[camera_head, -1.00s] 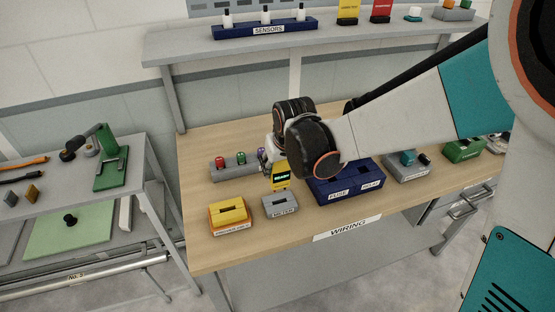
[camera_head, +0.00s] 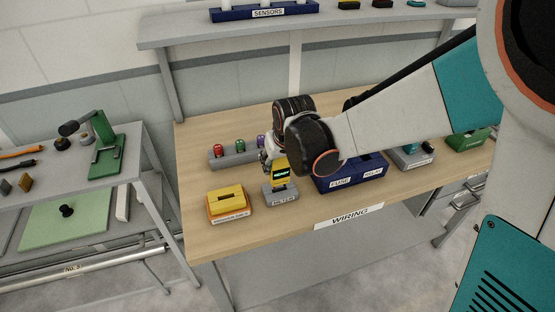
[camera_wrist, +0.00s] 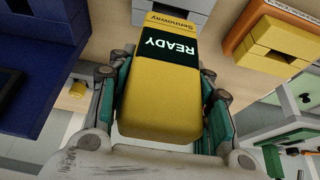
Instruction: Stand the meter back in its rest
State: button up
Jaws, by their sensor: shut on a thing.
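The meter is a yellow block with a dark screen reading READY, seen in the head view (camera_head: 280,174) and large in the wrist view (camera_wrist: 165,90). My gripper (camera_head: 272,170) is shut on it; in the wrist view (camera_wrist: 162,100) a finger lies along each side. The rest is a grey block labelled METER (camera_head: 282,197), and its grey edge shows past the meter's far end in the wrist view (camera_wrist: 188,10). The meter is upright, its lower end at the rest's top. I cannot tell how deep it sits in the slot.
A yellow and orange block (camera_head: 228,202) stands left of the rest. A dark blue FUSE and RELAY holder (camera_head: 345,180) stands close on the right. A grey rack with coloured pieces (camera_head: 233,155) is behind. The wooden bench front is clear.

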jog(key=shift+f+b, duration=1.25)
jog(key=shift+f, duration=0.35)
jog(key=o, duration=1.3)
jog(key=shift+o, duration=0.2)
